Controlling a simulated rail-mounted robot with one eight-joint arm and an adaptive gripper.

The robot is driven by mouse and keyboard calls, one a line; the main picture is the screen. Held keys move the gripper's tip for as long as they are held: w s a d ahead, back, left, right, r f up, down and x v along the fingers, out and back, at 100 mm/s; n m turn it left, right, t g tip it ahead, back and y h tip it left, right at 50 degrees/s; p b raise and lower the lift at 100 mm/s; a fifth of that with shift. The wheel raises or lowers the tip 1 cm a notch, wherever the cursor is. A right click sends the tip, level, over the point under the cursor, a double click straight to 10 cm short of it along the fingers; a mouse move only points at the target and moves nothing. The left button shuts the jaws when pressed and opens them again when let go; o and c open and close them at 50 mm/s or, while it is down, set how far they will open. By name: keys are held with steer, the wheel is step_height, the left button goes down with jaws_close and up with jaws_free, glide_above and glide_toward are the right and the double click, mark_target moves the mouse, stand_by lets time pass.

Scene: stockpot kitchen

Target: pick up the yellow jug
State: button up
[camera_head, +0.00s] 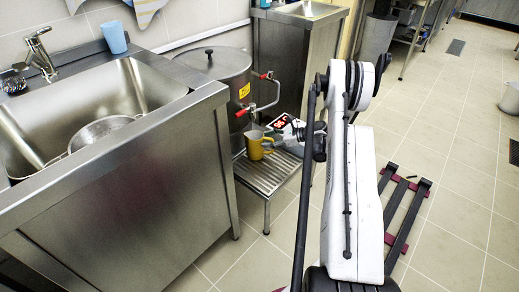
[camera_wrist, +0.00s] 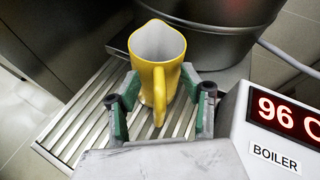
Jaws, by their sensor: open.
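The yellow jug (camera_wrist: 168,65) stands upright on a slatted metal stand (camera_wrist: 75,135), with its white inside showing and its handle turned toward my gripper. In the head view the jug (camera_head: 255,146) is beside the big steel pot, below its tap. My gripper (camera_wrist: 158,105) is open in the wrist view, with one green-padded finger on each side of the jug's handle. I cannot tell whether either finger touches the jug. In the head view my arm hides part of the gripper.
The large pot (camera_head: 222,68) stands close behind the jug, with its red-handled tap (camera_head: 262,100) just above. A boiler display box (camera_wrist: 285,125) reading 96 sits at the right. A steel sink (camera_head: 85,105) is at the left. Open tiled floor (camera_head: 445,170) lies right.

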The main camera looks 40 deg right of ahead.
jaws_close()
steer(key=shift+r, duration=0.1)
stand_by(0.4)
